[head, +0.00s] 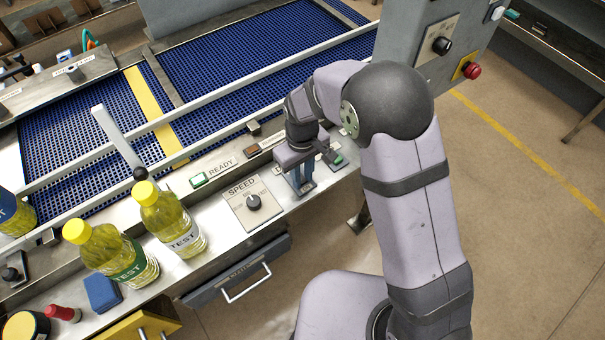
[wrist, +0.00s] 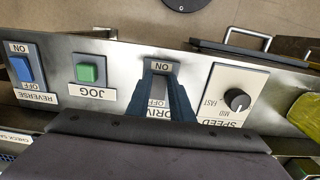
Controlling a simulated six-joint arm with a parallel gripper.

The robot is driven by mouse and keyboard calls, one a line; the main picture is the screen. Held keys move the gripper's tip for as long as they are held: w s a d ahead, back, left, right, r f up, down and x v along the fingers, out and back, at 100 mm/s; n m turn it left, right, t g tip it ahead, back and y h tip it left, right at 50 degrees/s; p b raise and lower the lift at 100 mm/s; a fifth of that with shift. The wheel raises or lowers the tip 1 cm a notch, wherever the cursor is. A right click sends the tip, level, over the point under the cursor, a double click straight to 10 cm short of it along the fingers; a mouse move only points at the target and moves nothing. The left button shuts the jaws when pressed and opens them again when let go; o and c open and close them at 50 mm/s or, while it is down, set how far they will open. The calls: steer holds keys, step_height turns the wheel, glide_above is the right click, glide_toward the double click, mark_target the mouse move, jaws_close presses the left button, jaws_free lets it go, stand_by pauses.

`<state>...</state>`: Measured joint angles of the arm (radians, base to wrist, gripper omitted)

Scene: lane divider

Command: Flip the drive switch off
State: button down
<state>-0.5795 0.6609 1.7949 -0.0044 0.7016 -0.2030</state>
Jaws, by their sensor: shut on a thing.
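The drive switch sits in the metal front panel (head: 225,222), and its plate (wrist: 162,67) shows in the wrist view with an ON label at its top edge. The word DRIVE and an OFF label are partly covered by my fingers. My gripper (head: 303,189) points down onto the panel right of the speed knob. In the wrist view my gripper (wrist: 161,82) has its two dark blue fingers close together at the switch, shut on it. The switch's rocker is mostly hidden between them, so its position cannot be told.
The speed knob (wrist: 237,99) is close on one side and the green jog button (wrist: 87,72) on the other, with the blue reverse switch (wrist: 21,68) beyond. Bottles (head: 175,225) stand left on the ledge. A blue conveyor (head: 230,60) runs behind. A red button (head: 472,71) is upper right.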

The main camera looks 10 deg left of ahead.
steer(key=shift+w+a+r+g+p, duration=0.1)
steer(key=shift+a+r+g+p, duration=0.15)
steer(key=shift+p, duration=0.3)
steer(key=shift+w+a+f+g+h+p, duration=0.1)
steer(key=shift+w+g+h+p, duration=0.1)
steer(key=shift+g+h+p, duration=0.45)
steer(key=shift+h, duration=0.35)
steer(key=c, duration=1.6)
jaws_free()
steer(key=shift+o, duration=0.2)
steer(key=b+v, duration=0.3)
steer(key=v, duration=0.4)
steer(key=shift+r, duration=0.2)
